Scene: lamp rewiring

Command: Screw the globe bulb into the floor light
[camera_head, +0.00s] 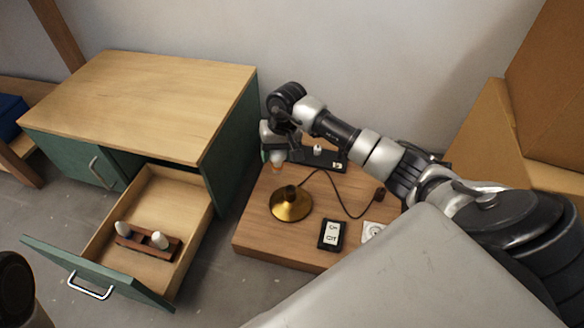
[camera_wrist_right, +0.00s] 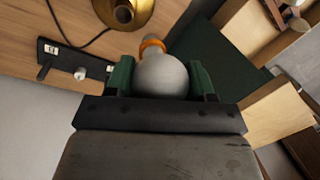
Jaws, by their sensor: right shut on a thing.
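The globe bulb (camera_wrist_right: 161,76) is a whitish ball with an orange-brass screw base. My right gripper (camera_head: 276,154) is shut on it; in the right wrist view its green fingers press the globe from both sides, with the screw base pointing out away from the palm. The floor light (camera_head: 291,204) is a round brass base with a dark socket on top, standing on the low wooden table. The gripper holds the bulb above and behind the light, slightly left of it, apart from it. The light also shows at the top of the right wrist view (camera_wrist_right: 126,12). My left gripper is not in view.
A black power strip (camera_head: 320,158) lies behind the light, and a dark cord runs across the low table (camera_head: 262,222). Left, an open drawer (camera_head: 177,190) holds a rack with white bulbs.

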